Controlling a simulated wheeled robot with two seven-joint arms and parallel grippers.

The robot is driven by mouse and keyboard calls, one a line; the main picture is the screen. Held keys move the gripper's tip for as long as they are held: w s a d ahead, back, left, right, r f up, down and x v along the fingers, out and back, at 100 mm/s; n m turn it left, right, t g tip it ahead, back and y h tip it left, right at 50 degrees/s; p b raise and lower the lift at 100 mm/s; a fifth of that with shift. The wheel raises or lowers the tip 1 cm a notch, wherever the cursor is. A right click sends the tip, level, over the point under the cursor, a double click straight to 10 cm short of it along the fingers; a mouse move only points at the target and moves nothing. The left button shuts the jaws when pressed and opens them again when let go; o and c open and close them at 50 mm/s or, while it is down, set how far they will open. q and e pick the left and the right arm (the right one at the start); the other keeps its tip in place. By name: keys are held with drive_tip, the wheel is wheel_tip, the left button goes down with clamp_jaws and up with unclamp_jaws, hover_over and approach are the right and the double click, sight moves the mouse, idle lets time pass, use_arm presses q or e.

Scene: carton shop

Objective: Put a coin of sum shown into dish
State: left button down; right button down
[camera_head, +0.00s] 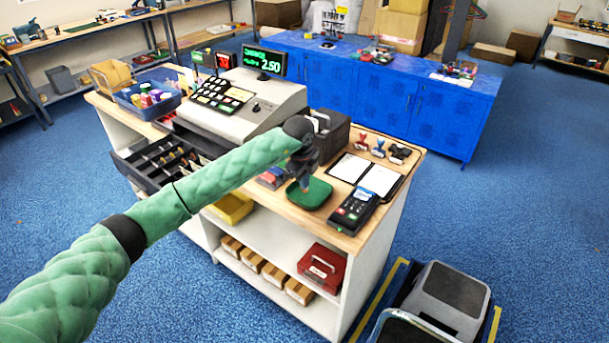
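The cash register (245,100) stands on the counter, and its green display (264,62) reads 2.50. Its black cash drawer (135,160) is pulled out, with several compartments; small contents show but coin values are too small to read. My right gripper is out of view.
A card terminal (354,208) and an open white-paged folder (366,176) lie right of the dish, with stamps (379,149) behind. A blue crate (150,96) of colourful items stands at the counter's left end. My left arm crosses over the drawer's front.

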sight(303, 199)
use_arm(q)
drive_tip(key=shift+f, duration=0.7)
drive_tip(key=c, duration=1.6)
unclamp_jaws()
drive_tip(key=shift+c, duration=0.2)
drive_tip(key=shift+o, duration=0.2)
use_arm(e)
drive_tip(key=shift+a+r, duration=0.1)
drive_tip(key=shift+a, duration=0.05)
